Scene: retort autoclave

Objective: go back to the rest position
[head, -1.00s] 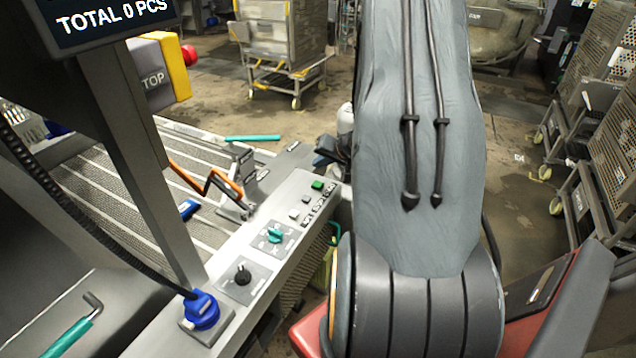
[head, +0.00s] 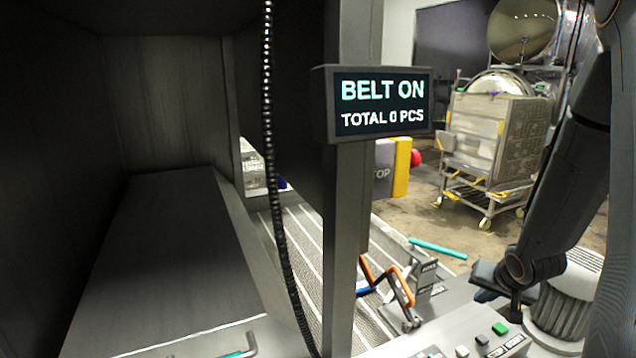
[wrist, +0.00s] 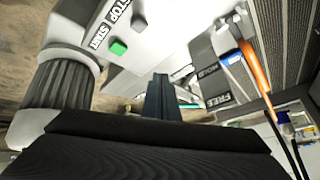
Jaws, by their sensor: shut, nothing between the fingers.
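My gripper (wrist: 160,98) shows in the wrist view as two dark fingers close together, with nothing between them. In the head view my gripper (head: 487,287) is small and dark at the lower right, beyond the control panel's far end. It is in the air near the panel and apart from the orange-handled lever (head: 404,290) to its left. My dark arm comes down from the upper right. The wrist view shows the panel's green button (wrist: 118,47) left of the fingers and the orange lever (wrist: 256,66) to their right.
A display (head: 378,104) reading BELT ON and TOTAL 0 PCS hangs on a grey post. Behind are the ribbed belt (head: 300,235), a teal bar (head: 437,249) and a wheeled cart (head: 487,135). Floor shows open around the cart. A dark open chamber fills the left.

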